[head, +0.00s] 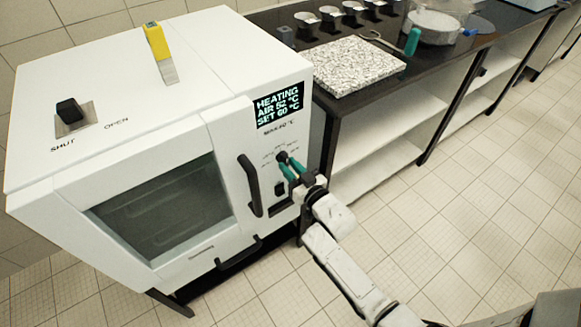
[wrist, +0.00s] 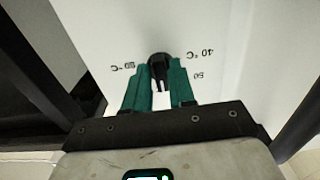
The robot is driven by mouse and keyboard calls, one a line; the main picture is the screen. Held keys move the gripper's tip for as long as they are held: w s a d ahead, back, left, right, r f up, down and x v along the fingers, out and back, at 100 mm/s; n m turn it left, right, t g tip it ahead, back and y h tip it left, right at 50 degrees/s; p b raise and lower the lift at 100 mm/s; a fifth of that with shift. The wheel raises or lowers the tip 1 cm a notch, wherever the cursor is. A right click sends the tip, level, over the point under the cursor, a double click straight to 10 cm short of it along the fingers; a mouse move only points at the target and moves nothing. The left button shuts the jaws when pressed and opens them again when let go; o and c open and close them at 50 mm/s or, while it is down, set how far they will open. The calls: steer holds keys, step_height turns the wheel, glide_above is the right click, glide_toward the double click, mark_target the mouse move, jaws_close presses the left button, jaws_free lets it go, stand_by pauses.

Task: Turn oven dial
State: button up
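The white oven (head: 95,110) stands at the left in the head view. Its display (head: 278,105) reads HEATING, AIR 52 °C, SET 60 °C. The small black dial (head: 282,157) is on the front panel below the display. My gripper (head: 291,168) is at the dial, its teal fingers pointing at the panel. In the wrist view the dial (wrist: 160,62) sits between the teal fingertips of my gripper (wrist: 160,78), which appear to press on both its sides. Upside-down 60 °C, 50 and 40 °C marks surround it. The dial's pointer is hard to make out.
A black door handle (head: 250,185) stands out just left of the dial. A black switch (head: 279,188) is below the dial. A yellow-handled tool (head: 157,42) and a SHUT/OPEN knob (head: 70,111) are on the oven top. A dark counter (head: 340,108) adjoins at the right.

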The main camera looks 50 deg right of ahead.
steer(key=o, duration=0.3)
steer(key=v, duration=1)
steer(key=shift+s+b, duration=0.3)
steer(key=shift+s, duration=0.05)
steer(key=shift+a, duration=0.1)
steer(key=s+a+f+n+g+y, duration=0.1)
steer(key=s+a+f+g+y, duration=0.3)
steer(key=a+g, duration=0.45)
steer(key=s+a+r+n+g, duration=0.1)
steer(key=s+a+r+g, duration=0.1)
steer(key=s+g, duration=0.6)
steer(key=s+a, duration=0.1)
steer(key=s, duration=0.2)
steer(key=shift+s+a+n+y, duration=0.2)
steer(key=shift+s+n+y, duration=0.05)
steer(key=shift+n+y, duration=0.15)
